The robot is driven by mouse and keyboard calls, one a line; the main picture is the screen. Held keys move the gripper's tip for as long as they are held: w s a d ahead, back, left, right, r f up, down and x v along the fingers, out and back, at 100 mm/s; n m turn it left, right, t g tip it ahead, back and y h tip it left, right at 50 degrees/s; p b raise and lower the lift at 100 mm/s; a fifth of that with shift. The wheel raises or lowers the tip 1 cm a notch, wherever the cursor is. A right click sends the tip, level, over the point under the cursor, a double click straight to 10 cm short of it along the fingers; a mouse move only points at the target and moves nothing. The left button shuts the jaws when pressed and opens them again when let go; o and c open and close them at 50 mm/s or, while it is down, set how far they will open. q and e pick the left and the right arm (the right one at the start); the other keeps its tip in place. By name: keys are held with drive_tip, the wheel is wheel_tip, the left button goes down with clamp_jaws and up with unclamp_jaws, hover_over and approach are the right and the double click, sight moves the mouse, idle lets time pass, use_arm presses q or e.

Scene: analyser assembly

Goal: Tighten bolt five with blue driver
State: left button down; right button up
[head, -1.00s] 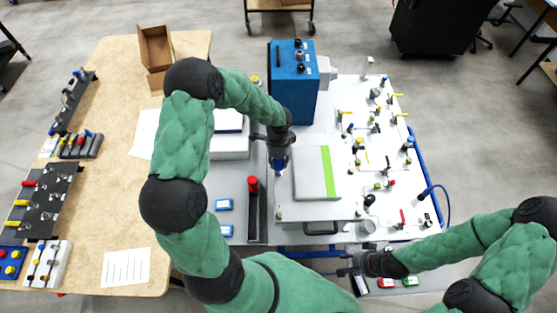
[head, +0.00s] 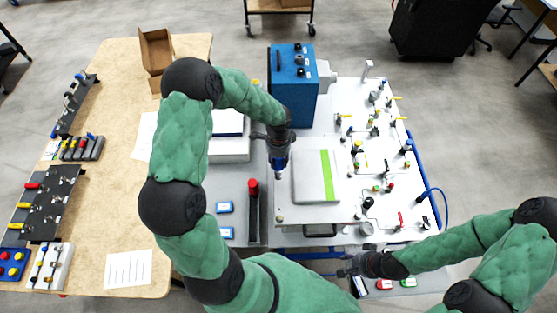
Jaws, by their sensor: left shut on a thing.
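My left gripper (head: 278,146) points down beside the white and green panel, left of its upper left corner. It is shut on the blue driver (head: 279,163), whose lower end hangs just above or at the white plate's edge; contact cannot be told. Bolt five cannot be picked out at this size. A small bolt-like knob (head: 280,218) shows at the plate's front left corner. My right gripper (head: 347,266) is low at the front of the bench, right of the middle, with nothing clearly in it; its fingers are too small to read.
The white panel with a green stripe (head: 309,177) lies on the plate. A blue box (head: 292,88) stands behind. A red-topped cylinder (head: 253,188) and blue cases (head: 225,207) are to the left. Valves and fittings fill the white board (head: 392,222) at right.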

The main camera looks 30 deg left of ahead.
use_arm(q)
drive_tip(key=shift+r+p, duration=0.95)
drive_tip(key=shift+r, duration=0.65)
use_arm(e)
wheel_tip(320, 180, up, 2)
drive_tip(key=shift+r, duration=0.1)
